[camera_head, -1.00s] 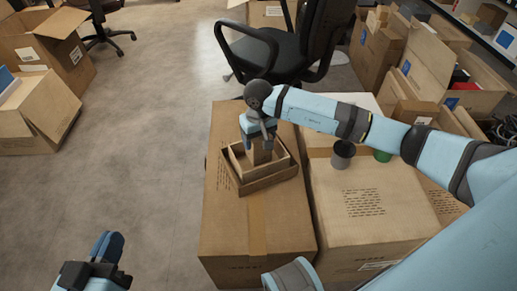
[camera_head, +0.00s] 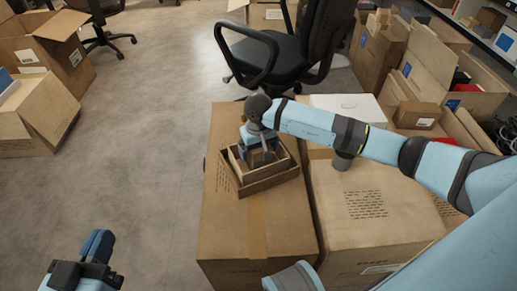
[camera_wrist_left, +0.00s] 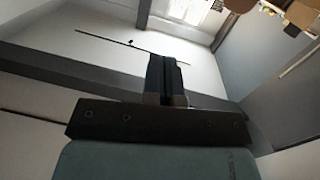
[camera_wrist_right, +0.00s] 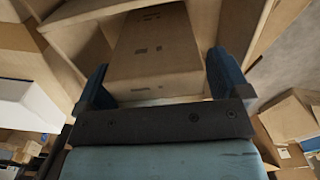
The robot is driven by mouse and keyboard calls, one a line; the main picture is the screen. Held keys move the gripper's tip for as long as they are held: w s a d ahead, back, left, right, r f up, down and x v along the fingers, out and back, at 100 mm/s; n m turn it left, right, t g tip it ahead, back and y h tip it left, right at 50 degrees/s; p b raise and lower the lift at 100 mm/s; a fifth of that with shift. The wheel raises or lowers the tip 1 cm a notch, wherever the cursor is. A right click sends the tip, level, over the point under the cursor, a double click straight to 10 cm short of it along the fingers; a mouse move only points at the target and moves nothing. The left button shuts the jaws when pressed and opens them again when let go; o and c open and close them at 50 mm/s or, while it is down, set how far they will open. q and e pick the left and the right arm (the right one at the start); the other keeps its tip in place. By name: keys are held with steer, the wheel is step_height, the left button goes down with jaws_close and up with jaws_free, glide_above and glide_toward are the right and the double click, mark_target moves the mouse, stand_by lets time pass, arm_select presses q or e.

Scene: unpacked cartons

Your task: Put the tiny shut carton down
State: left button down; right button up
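The tiny shut carton (camera_wrist_right: 155,55) is a plain brown box with small print. In the right wrist view it fills the space between the fingers of my right gripper (camera_wrist_right: 158,82), which look shut on its sides. In the head view my right gripper (camera_head: 257,152) points down into an open-topped brown box (camera_head: 268,184) on a large carton. The tiny carton is mostly hidden there, and I cannot tell whether it touches the bottom. My left gripper (camera_head: 98,245) is at the lower left, away from everything; its fingers look together and empty in the left wrist view (camera_wrist_left: 166,78).
The open-topped box stands on a large closed carton (camera_head: 225,235). An office chair (camera_head: 285,50) is behind. Open cartons (camera_head: 40,105) lie at the left; floor between is clear.

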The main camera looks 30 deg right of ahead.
steer(key=shift+r+p, duration=0.4)
steer(key=shift+p, duration=0.05)
step_height(320, 180, up, 5)
steer(key=shift+r+p, duration=0.1)
steer(key=shift+p, duration=1)
arm_select(q)
steer(key=shift+n+t, duration=0.6)
steer(key=shift+n, duration=0.3)
steer(key=r+p, duration=0.1)
steer(key=r, duration=0.1)
steer(key=s+r+p, duration=0.1)
steer(key=r, duration=0.1)
steer(key=shift+d+r, duration=0.15)
steer(key=shift+r, duration=0.05)
arm_select(e)
step_height(320, 180, up, 7)
steer(key=shift+f, duration=0.2)
